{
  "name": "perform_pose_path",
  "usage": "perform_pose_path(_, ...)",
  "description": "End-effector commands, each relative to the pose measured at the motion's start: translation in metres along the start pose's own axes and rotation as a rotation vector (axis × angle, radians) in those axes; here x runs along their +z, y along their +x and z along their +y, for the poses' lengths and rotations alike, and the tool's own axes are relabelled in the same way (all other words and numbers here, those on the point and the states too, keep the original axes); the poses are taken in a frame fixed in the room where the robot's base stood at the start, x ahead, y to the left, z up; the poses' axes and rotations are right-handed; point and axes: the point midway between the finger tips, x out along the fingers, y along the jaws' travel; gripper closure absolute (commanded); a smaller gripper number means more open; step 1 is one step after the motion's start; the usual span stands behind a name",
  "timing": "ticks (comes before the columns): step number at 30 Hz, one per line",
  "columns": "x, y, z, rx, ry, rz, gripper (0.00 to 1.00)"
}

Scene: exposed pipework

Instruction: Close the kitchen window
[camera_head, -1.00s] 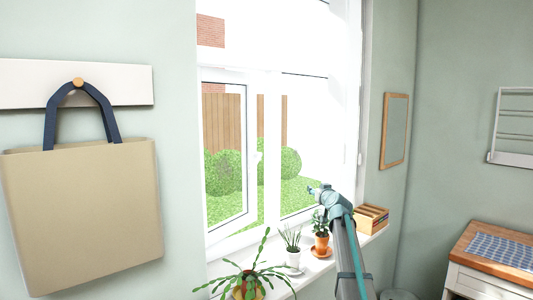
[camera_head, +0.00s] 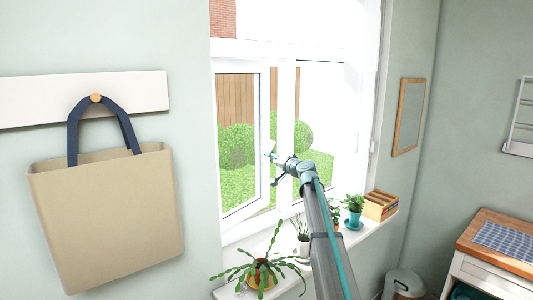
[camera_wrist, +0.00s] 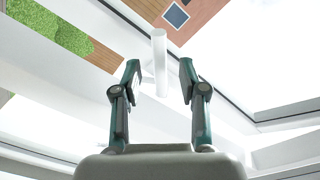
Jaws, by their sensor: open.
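The white-framed kitchen window (camera_head: 287,110) fills the middle of the head view. Its left sash (camera_head: 246,211) stands ajar, at an angle to the frame, with garden visible in the gap beside the centre post. My gripper (camera_head: 271,157) is in front of this gap, near the sash's free edge. In the wrist view, my gripper (camera_wrist: 159,72) is open, with its two fingers apart. A white window handle (camera_wrist: 159,58) shows upright between the fingertips. I see no finger touching it, and how far ahead of the tips it lies is hard to tell.
The sill below holds a trailing plant (camera_head: 261,272), a small spiky plant (camera_head: 302,232), a plant in a teal pot (camera_head: 353,216) and a wooden box (camera_head: 380,205). A beige bag (camera_head: 108,215) hangs on the left wall. My arm passes over the sill.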

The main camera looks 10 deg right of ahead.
Motion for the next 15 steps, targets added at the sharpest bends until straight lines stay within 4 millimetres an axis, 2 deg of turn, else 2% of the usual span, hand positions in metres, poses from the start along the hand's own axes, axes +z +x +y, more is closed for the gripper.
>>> perform_pose_path(1, -0.004, 0.012, -0.002, 0.000, 0.000, -0.001, 0.58)
perform_pose_path(6, -0.002, 0.035, -0.002, 0.000, -0.001, 0.000, 0.58)
perform_pose_path(15, 0.000, 0.042, 0.000, 0.000, -0.001, 0.001, 0.58)
